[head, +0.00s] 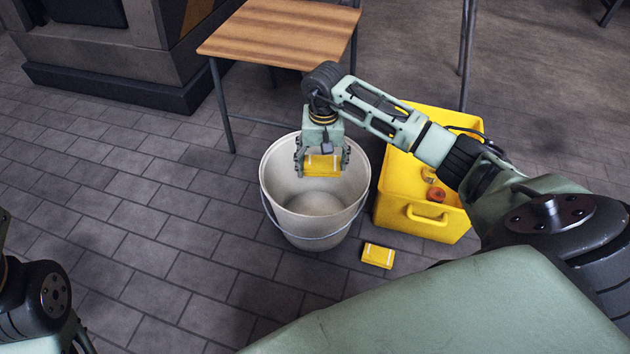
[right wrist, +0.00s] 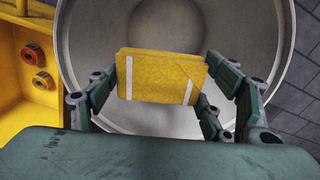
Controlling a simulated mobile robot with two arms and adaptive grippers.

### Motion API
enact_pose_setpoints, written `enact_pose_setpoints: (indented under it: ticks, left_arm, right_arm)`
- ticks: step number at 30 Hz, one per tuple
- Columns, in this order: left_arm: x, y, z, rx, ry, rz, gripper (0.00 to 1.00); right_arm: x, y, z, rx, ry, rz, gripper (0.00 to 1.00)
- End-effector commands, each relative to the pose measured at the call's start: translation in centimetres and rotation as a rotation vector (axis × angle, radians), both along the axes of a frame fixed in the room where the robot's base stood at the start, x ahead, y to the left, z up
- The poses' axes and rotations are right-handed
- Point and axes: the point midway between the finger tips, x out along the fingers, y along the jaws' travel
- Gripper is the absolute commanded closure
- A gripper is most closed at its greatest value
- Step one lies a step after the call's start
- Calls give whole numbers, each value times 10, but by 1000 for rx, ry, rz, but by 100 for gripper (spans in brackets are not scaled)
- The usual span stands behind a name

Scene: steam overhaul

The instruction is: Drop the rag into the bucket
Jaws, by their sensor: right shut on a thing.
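A folded yellow rag (head: 322,165) with white stripes is held by my right gripper (head: 321,158) over the mouth of the light grey bucket (head: 275,204). In the right wrist view the rag (right wrist: 160,78) sits between the two fingers, with the round bucket (right wrist: 92,32) behind it. The gripper is shut on the rag. The bucket stands upright on the floor, its inside looks empty, and its wire handle hangs at the front. Part of my left arm shows at the lower left of the head view; its gripper is out of the picture.
A yellow crate (head: 403,212) stands right of the bucket with a few small orange and red parts inside. A similar yellow folded piece (head: 378,255) lies on the floor before it. A wooden-topped table (head: 280,35) stands behind. The tiled floor at left is clear.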

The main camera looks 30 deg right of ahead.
Motion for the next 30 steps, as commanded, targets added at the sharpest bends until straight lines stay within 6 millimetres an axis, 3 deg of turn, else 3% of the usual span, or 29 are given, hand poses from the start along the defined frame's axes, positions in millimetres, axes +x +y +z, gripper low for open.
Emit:
enact_pose_setpoints:
  ticks: [5,6,13,24,30]
  left_arm:
    - [0,0,0,0,0,0,44]
    - [0,0,0,0,0,0,44]
    - [0,0,0,0,0,0,44]
    - [0,0,0,0,-1,0,44]
    - [0,0,0,0,0,0,44]
  right_arm:
    - [0,0,1,0,0,0,52]
    - [0,0,1,0,0,0,24]
    - [0,0,1,0,0,1,4]
    - [0,0,3,-1,-1,1,4]
    - [2,0,29,-1,-5,1,4]
